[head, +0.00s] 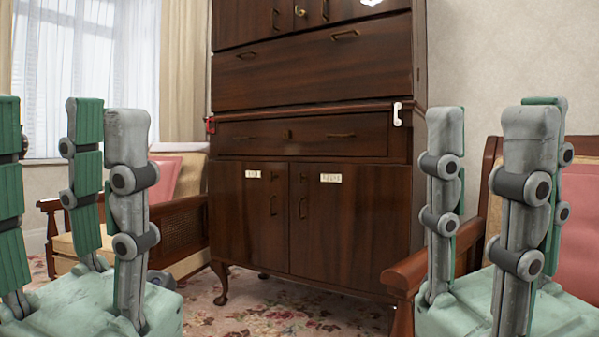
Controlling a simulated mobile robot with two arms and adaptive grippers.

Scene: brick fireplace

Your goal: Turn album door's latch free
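A dark wooden cabinet (330,232) stands ahead, with two lower doors. The left door (245,225) and the right door (345,235) are shut. Each bears a small white label, the left label (252,174) and the right label (331,178), too small to read, so I cannot tell which is the album door. A red fitting (209,125) is on the cabinet's left side and a white fitting (397,113) on its right edge; I cannot tell whether either is the latch. My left gripper (67,110) and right gripper (488,115) are open, empty, fingers upright, apart from the cabinet.
A wooden armchair (160,215) with a pink cushion stands to the left, and another armchair (415,270) to the right, partly behind my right gripper. Patterned carpet (265,310) lies in front of the cabinet. A curtained window (85,50) is at the back left.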

